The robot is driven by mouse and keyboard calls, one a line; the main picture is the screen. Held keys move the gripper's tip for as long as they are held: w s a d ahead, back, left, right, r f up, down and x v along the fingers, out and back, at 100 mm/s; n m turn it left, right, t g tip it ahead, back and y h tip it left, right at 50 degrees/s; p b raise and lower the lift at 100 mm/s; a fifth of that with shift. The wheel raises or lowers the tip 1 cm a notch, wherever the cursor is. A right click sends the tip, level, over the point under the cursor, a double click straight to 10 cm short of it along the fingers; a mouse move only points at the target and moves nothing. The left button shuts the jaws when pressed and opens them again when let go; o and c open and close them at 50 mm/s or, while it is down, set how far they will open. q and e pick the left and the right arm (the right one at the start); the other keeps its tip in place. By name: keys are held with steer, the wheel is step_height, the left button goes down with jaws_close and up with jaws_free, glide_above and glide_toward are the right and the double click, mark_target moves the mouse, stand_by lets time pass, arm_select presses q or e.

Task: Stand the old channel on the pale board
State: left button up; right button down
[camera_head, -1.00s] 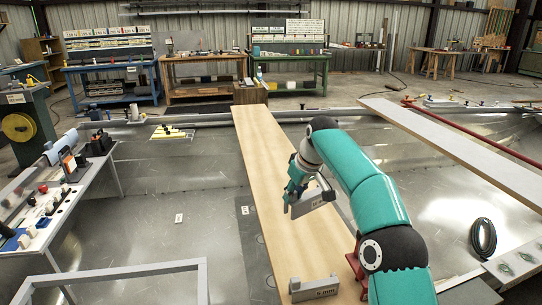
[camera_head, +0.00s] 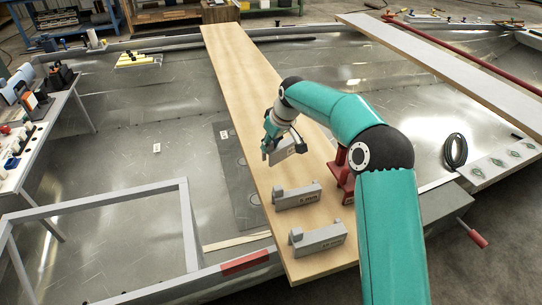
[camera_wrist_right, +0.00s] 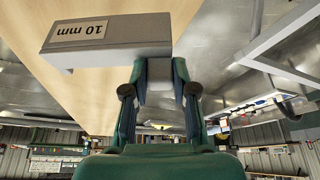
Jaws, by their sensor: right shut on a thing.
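The pale board (camera_head: 255,110) is a long plank of light wood running away from me in the head view. My right gripper (camera_head: 271,146) is shut on a grey channel (camera_head: 284,152) over the board. In the wrist view, my right gripper (camera_wrist_right: 160,85) has this channel (camera_wrist_right: 115,45) between its fingers, and its label reads 10 mm. The board (camera_wrist_right: 40,95) shows behind it there. I cannot tell whether the channel touches the board. Two other grey channels stand on the near part: one marked 5 mm (camera_head: 297,197) and a nearer labelled one (camera_head: 318,241). My left gripper is out of view.
A red stand (camera_head: 341,175) is at the board's right edge. A grey plank (camera_head: 440,70) lies at the right, with a black coil (camera_head: 455,150) near it. A grey frame (camera_head: 100,205) is at the left. Bare board lies beyond my gripper.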

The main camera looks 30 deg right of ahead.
mark_target(272, 152)
steer(key=shift+f+b, duration=0.3)
steer(key=shift+f, duration=1.75)
steer(key=shift+f, duration=0.1)
steer(key=c, duration=0.9)
jaws_free()
steer(key=p+v, duration=0.1)
steer(key=v, duration=1.1)
